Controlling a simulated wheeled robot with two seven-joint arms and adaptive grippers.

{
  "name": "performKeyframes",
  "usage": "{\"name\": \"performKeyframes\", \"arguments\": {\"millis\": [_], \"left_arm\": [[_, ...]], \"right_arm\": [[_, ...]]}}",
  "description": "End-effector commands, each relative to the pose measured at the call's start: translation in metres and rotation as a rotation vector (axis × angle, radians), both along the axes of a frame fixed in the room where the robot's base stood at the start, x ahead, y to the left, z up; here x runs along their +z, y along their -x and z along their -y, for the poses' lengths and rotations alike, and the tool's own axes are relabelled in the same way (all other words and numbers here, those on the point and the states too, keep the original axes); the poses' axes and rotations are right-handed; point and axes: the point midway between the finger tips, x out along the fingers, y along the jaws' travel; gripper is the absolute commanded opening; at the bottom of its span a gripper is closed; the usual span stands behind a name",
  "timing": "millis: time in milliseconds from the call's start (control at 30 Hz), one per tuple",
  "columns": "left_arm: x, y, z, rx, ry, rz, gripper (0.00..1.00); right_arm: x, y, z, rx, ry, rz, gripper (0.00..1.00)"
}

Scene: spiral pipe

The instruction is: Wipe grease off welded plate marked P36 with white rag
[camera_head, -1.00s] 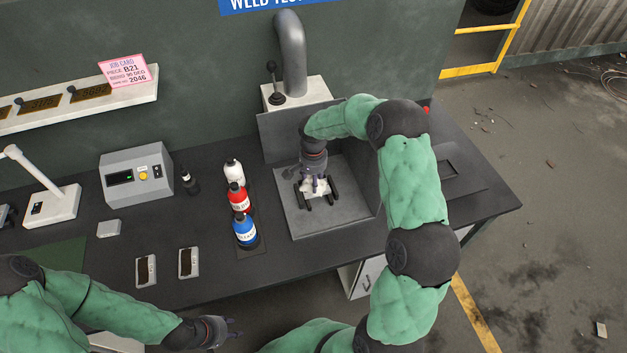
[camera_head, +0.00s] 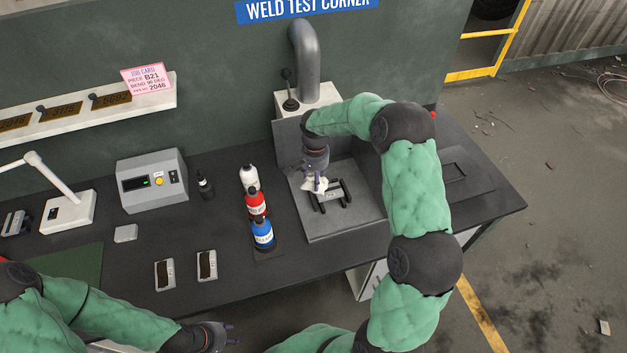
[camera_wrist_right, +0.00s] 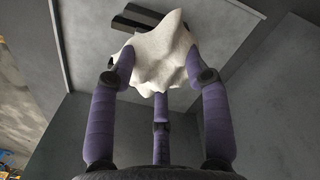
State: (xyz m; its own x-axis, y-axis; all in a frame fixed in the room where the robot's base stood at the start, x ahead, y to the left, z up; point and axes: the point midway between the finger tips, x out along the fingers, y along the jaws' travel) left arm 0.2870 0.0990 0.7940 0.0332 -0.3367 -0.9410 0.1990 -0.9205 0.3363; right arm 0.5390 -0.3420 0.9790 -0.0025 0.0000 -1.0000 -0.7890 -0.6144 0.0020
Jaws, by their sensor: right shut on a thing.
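My right gripper (camera_head: 315,181) is shut on a crumpled white rag (camera_head: 314,186). In the right wrist view the rag (camera_wrist_right: 160,55) is bunched between the purple fingers. The rag is at the left end of a pair of black bars (camera_head: 341,202) on a grey metal tray (camera_head: 352,228). A small light piece (camera_head: 333,194) shows between the bars, partly hidden by the rag; I cannot read any mark on it. Two small plates with dark patches (camera_head: 165,275) (camera_head: 207,266) lie on the bench front. My left gripper (camera_head: 222,337) is low, before the bench; its fingers are too small to judge.
White, red and blue bottles (camera_head: 262,233) stand left of the tray. A grey box with a display (camera_head: 151,180) and a white lamp stand (camera_head: 68,211) are further left. A fume pipe (camera_head: 306,60) rises behind. A pink job card (camera_head: 147,79) reads B21. The bench's right end is mostly clear.

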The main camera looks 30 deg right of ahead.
Motion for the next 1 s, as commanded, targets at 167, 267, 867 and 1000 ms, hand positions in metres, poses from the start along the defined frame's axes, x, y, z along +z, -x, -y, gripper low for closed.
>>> {"name": "performKeyframes", "arguments": {"millis": [167,267,867,1000], "left_arm": [[0.012,0.000,0.000,0.000,0.000,0.000,0.40],[0.016,0.000,0.000,0.000,0.000,0.000,0.40],[0.018,0.000,0.000,0.000,0.000,0.000,0.40],[0.018,0.000,0.000,0.000,0.000,0.000,0.40]], "right_arm": [[0.020,0.000,0.004,0.000,0.001,0.003,0.22],[0.028,0.000,0.006,0.001,0.001,0.003,0.22],[0.032,0.000,0.007,0.003,0.001,0.002,0.22],[0.032,0.002,0.003,0.008,0.000,0.001,0.22]]}}
